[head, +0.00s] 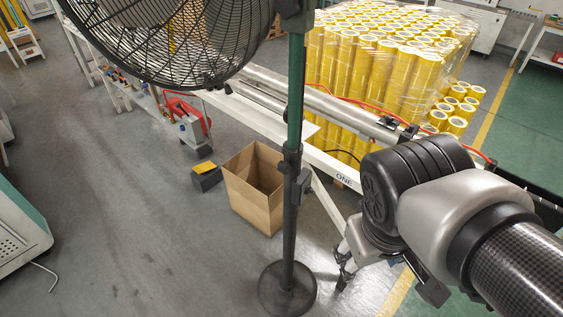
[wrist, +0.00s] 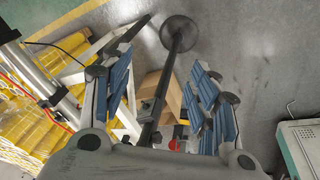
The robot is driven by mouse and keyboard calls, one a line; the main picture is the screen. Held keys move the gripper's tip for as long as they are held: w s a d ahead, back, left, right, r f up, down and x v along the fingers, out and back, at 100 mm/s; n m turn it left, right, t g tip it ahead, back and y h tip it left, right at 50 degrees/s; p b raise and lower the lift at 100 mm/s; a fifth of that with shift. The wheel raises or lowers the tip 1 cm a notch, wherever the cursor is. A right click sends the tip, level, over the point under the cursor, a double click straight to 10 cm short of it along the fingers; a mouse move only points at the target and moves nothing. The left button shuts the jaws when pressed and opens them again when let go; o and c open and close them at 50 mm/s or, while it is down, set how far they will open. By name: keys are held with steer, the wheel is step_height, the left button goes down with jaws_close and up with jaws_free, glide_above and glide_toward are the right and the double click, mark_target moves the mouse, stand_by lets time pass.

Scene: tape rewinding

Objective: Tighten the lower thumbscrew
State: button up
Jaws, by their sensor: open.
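My gripper (head: 343,266) is to the right of the pole and lower in the head picture, partly hidden by my arm. In the wrist view my gripper (wrist: 162,84) is open, its blue-padded fingers apart and empty. The pole (wrist: 163,85) shows between them, beyond the fingers. I cannot clearly tell the thumbscrew there.
The fan head (head: 165,40) fills the upper left. The round base (head: 287,290) rests on the floor. An open cardboard box (head: 245,200) stands behind the pole. A white frame (head: 325,160) and yellow rolls (head: 365,60) lie behind.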

steer(key=w+f+n+g+h+p, duration=0.1)
steer(key=w+n+g+h+p, duration=0.15)
steer(key=w+n+h, duration=0.4)
steer(key=n+t+h+p, duration=0.2)
steer(key=n+t+p, duration=0.4)
steer(key=n+t, duration=1.2)
glide_toward(283, 169)
steer(key=w+d+g, duration=0.1)
steer(key=w, duration=0.1)
steer(key=w+d+r+n+g, duration=0.1)
steer(key=w+d, duration=0.1)
steer(key=w, duration=0.1)
steer(key=w+d+r+n+g, duration=0.1)
steer(key=w, duration=0.2)
steer(key=shift+d+r+n, duration=0.1)
steer(key=shift+d+n, duration=0.05)
steer(key=shift+n, duration=0.1)
steer(key=shift+c, duration=0.5)
steer(key=c, duration=1)
